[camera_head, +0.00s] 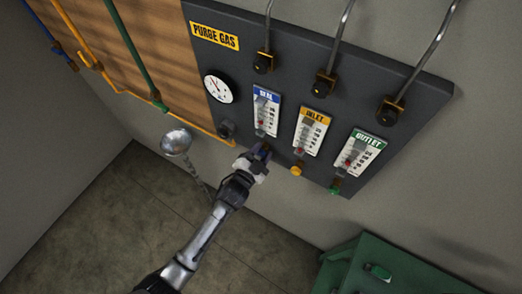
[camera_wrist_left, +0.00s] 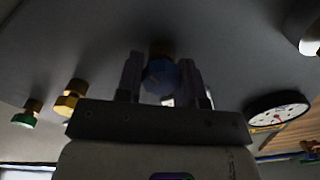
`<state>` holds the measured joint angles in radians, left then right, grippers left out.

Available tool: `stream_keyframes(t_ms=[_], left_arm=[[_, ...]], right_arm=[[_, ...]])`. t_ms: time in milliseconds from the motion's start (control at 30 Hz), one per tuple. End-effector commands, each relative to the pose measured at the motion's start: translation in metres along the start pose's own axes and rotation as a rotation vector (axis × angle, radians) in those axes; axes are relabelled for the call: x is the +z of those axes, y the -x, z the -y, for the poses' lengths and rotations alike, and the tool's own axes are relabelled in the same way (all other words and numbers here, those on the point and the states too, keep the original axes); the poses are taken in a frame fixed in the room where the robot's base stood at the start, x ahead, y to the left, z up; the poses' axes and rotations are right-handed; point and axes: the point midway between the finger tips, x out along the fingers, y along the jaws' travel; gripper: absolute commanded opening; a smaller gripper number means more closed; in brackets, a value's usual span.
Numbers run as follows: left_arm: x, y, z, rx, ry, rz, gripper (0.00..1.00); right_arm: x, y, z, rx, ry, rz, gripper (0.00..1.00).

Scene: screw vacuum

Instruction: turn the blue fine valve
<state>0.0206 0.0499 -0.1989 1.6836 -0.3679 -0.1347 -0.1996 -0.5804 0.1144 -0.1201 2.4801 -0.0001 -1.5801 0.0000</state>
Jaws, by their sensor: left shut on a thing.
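The blue fine valve is a round blue knob (camera_wrist_left: 160,80) on a brass stem, seen in the left wrist view between my fingers. In the head view it is mostly hidden by my left gripper (camera_head: 258,155), just below the blue-labelled SEAL flow meter (camera_head: 266,111). My left gripper also shows in the left wrist view (camera_wrist_left: 162,82), with a finger on each side of the knob, shut on it. My right gripper is in neither view.
The yellow INLET knob (camera_head: 296,170) and the green OUTLET knob (camera_head: 335,187) sit to the right on the dark panel (camera_head: 285,22). A round gauge (camera_head: 217,89) is at the upper left. A green box (camera_head: 385,265) stands at the lower right.

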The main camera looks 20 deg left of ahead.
Motion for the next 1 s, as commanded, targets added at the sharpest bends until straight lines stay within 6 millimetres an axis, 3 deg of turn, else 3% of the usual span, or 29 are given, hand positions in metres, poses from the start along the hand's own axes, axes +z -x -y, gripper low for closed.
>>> stream_keyframes(t_ms=[733, 767, 1000], left_arm=[[0.0002, -0.0001, -0.0006, 0.000, -0.073, 0.000, 0.11], [0.0002, -0.0001, -0.0006, 0.000, -0.073, 0.000, 0.37], [0.0001, -0.0001, -0.0005, 0.000, -0.073, 0.000, 0.60]], right_arm=[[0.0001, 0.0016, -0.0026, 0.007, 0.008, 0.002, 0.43], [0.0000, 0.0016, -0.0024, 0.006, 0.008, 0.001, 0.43], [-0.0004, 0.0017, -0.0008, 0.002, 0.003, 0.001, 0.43]])
